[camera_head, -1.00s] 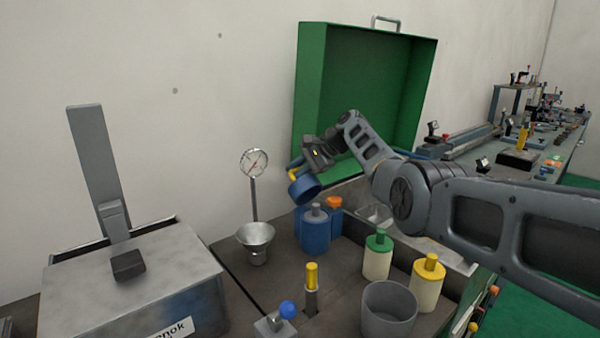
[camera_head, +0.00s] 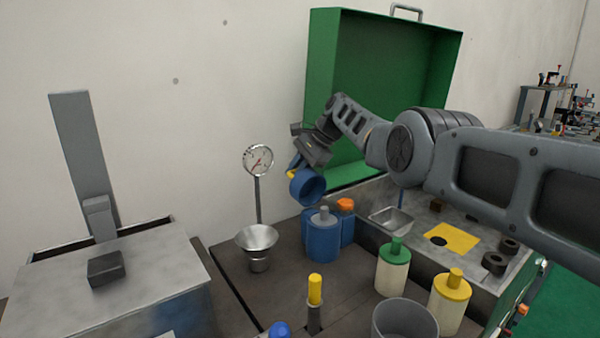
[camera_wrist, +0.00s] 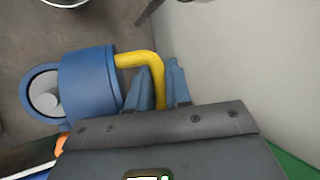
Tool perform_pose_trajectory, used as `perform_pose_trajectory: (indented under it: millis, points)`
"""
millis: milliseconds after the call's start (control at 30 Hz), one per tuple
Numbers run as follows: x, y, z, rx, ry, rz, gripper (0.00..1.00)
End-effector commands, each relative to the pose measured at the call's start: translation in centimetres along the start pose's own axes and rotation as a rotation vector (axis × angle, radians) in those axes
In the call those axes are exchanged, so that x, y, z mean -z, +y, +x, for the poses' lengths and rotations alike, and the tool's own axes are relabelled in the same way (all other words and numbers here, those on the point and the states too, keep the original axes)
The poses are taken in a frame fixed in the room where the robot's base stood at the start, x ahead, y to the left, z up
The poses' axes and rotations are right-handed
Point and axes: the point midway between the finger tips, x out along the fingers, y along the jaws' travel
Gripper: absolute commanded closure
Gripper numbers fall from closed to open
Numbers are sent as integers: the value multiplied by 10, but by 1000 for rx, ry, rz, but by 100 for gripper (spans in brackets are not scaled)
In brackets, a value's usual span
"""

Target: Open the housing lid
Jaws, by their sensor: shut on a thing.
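The green housing lid (camera_head: 400,85) stands raised at the back, its hollow inside facing forward and its grey handle (camera_head: 407,12) on the top edge. Below it is the open grey housing (camera_head: 470,262). My gripper (camera_head: 296,168) is left of and in front of the lid, apart from the lid handle. In the wrist view, my gripper's blue-grey fingers (camera_wrist: 165,88) are shut on the yellow handle (camera_wrist: 140,60) of a blue cup (camera_wrist: 88,82). The cup (camera_head: 307,187) hangs tilted above the blue bottles in the head view.
Blue bottles (camera_head: 323,240), a green-capped bottle (camera_head: 392,270), a yellow-capped bottle (camera_head: 450,305) and a grey cup (camera_head: 404,322) crowd the bench. A gauge (camera_head: 258,161) and funnel (camera_head: 257,238) stand left of them. A grey box (camera_head: 150,265) is at far left.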

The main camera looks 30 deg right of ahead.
Motion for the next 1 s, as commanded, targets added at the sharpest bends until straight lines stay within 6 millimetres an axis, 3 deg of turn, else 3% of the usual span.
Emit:
perform_pose_trajectory:
  millis: [600, 633, 667, 1000]
  points:
    - [1, 0, 1, 5, 1, -2, 100]
    - [1, 0, 1, 5, 1, -2, 78]
    - [1, 0, 1, 5, 1, -2, 76]
    - [1, 0, -2, 2, 0, -1, 75]
